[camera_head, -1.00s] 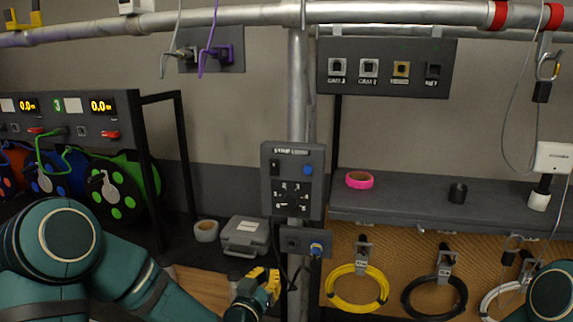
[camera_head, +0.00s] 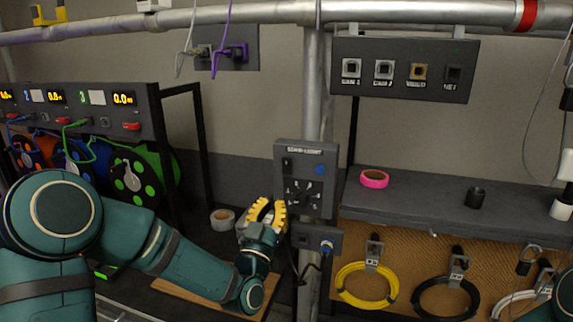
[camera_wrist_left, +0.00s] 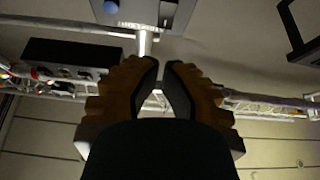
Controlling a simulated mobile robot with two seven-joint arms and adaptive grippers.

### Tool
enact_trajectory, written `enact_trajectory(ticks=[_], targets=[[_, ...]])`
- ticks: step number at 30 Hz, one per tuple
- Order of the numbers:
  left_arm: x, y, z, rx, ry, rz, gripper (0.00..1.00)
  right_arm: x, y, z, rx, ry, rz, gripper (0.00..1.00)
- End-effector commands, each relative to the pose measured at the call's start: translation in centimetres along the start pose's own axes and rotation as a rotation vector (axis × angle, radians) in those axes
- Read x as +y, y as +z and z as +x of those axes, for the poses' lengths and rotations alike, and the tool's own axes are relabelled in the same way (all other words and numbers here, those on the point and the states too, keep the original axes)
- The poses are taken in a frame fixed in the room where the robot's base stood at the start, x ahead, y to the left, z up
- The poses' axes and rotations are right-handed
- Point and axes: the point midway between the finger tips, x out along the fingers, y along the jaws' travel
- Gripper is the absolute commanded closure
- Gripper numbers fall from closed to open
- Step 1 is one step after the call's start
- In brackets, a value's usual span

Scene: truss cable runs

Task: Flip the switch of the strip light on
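A grey control panel (camera_head: 325,206) labelled as the strip light is mounted on a vertical pole. It has a small black switch (camera_head: 288,165) at upper left, a blue button (camera_head: 320,169) at upper right and a dial below. The switch position is too small to tell. My left gripper (camera_head: 268,209), with yellow fingers, is just left of the panel's lower part, apart from the switch. In the left wrist view its fingers (camera_wrist_left: 162,66) are partly open with a narrow, empty gap. The panel (camera_wrist_left: 142,14) shows beyond them at the top. My right gripper is out of view.
A small box (camera_head: 327,246) with a blue connector sits below the panel. A shelf (camera_head: 425,200) with pink tape (camera_head: 374,178) is to the right, with coiled cables under it. A socket panel (camera_head: 405,90) hangs above. Cable reels stand at left.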

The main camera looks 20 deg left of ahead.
Motion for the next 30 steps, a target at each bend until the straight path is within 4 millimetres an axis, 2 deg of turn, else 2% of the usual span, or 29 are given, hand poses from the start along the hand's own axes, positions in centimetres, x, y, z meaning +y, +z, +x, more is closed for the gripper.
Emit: enact_trajectory(ticks=[9, 15, 21, 30], targets=[[0.0, -0.2, 6.3, 0.001, -0.001, -0.001, 1.0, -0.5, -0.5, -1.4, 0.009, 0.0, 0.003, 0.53], [0.0, -0.2, 9.8, 0.002, -0.002, 0.0, 1.0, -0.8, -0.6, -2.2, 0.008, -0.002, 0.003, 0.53], [0.0, -0.1, 11.8, 0.0, 0.0, -0.001, 1.0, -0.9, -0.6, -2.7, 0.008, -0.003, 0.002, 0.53], [0.0, 0.0, 12.2, 0.0, 0.0, 0.0, 1.0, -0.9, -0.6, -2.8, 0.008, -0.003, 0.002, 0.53]])
